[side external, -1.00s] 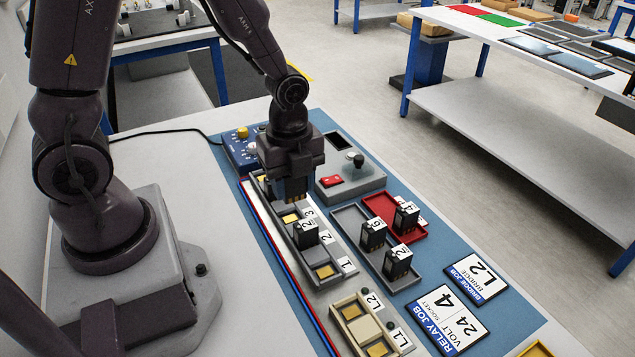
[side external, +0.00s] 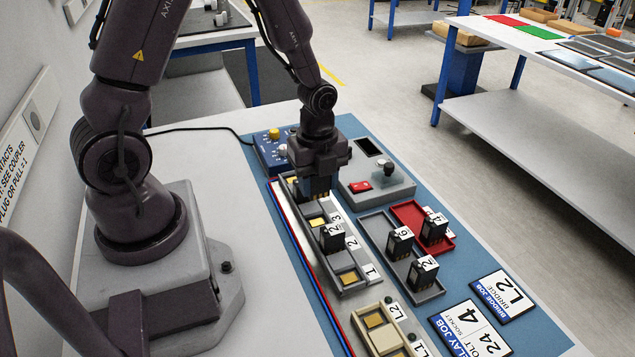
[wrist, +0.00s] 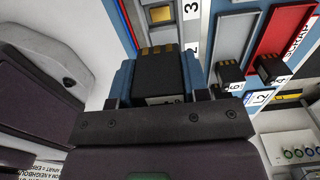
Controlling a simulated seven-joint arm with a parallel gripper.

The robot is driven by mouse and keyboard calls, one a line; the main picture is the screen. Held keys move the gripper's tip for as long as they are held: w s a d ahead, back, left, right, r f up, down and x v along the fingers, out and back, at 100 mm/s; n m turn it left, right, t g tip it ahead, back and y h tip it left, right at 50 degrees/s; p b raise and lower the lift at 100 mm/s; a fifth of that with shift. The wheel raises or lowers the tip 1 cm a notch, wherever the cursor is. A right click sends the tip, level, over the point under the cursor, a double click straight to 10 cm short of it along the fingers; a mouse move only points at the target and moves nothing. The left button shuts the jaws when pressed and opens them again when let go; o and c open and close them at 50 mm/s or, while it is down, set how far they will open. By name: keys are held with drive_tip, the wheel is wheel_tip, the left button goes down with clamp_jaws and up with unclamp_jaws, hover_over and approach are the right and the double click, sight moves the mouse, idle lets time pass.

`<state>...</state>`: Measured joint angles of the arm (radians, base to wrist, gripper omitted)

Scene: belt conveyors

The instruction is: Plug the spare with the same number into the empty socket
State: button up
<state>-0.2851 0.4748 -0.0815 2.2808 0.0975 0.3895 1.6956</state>
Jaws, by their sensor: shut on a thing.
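My gripper (side external: 318,190) is shut on a black relay (wrist: 160,70), between its blue fingers at the far part of the grey socket rail (side external: 352,291). Gold contacts show on the relay; its white label is partly hidden and unreadable. A relay (side external: 333,238) marked 2 stands in the rail. Gold sockets show bare near label 1 (side external: 348,278) and near label 3 (side external: 317,221). The rail under my gripper is hidden. The relay job card (side external: 470,325) reads socket 4, volt 24. Spares marked 6 (side external: 399,243) and 2 (side external: 423,272) stand in the grey tray (side external: 372,222).
A red tray (side external: 407,212) holds a relay (side external: 434,229) marked 4. A grey box with a lever and red button (side external: 360,186) and a blue box (side external: 268,152) stand near my gripper. A beige L1/L2 block (side external: 374,319) and bridge card (side external: 503,296) lie nearer.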

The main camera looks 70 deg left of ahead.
drive_tip(key=shift+w+a+f, duration=0.1)
drive_tip(key=shift+a+f, duration=0.3)
drive_tip(key=shift+f, duration=0.2)
hover_over(317, 224)
drive_tip(key=shift+f, duration=3)
drive_tip(key=shift+f, duration=0.7)
drive_tip(key=o, duration=1)
drive_tip(key=shift+c, duration=0.2)
drive_tip(key=shift+o, duration=0.3)
drive_tip(key=o, duration=0.4)
drive_tip(key=shift+r, duration=0.15)
drive_tip(key=shift+r, duration=3.65)
